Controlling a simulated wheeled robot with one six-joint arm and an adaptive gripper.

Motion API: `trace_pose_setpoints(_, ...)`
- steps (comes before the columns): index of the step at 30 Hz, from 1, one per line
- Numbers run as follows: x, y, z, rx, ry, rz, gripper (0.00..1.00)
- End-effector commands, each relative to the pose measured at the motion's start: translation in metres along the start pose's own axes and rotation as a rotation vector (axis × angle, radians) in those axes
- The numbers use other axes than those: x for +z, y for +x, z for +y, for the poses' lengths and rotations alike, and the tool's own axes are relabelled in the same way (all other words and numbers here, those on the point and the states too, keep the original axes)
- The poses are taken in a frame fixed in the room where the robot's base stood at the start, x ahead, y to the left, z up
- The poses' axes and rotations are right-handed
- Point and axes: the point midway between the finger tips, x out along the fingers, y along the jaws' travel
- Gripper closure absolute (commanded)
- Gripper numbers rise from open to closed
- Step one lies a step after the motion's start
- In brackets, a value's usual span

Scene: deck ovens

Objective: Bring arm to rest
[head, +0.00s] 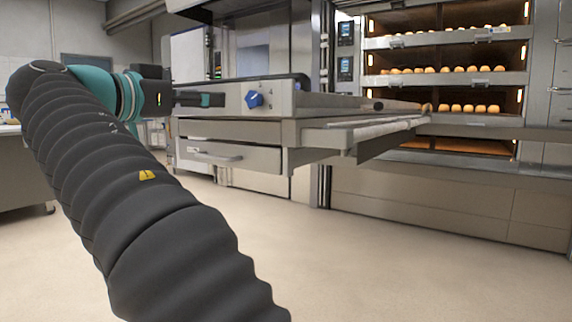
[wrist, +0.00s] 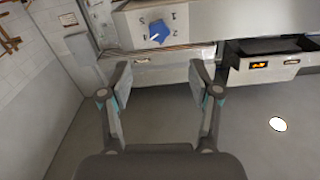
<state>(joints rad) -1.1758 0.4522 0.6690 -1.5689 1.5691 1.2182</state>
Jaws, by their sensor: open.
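My gripper (head: 205,99) is at the end of my dark, ribbed arm in the left half of the head view, level with a blue knob (head: 255,99) on a grey metal panel. In the wrist view my gripper (wrist: 160,75) has its two fingers spread apart with nothing between them. The blue knob also shows in the wrist view (wrist: 158,31), beyond the fingertips on a panel with dark marks around it. The fingers are apart from the knob.
A loader with a long tray (head: 345,126) reaches towards the deck ovens (head: 445,60), where several loaves sit on lit decks. A drawer (head: 230,155) is under the panel. A metal table (head: 20,165) stands at the left. The floor (head: 370,240) in front is clear.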

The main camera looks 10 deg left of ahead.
Motion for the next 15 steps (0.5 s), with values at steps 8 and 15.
trace_pose_setpoints(8, 0.027, -0.002, -0.029, -0.111, -0.262, -0.049, 0.37)
trace_pose_setpoints(15, 0.141, -0.015, -0.07, -0.346, -0.675, -0.217, 0.37)
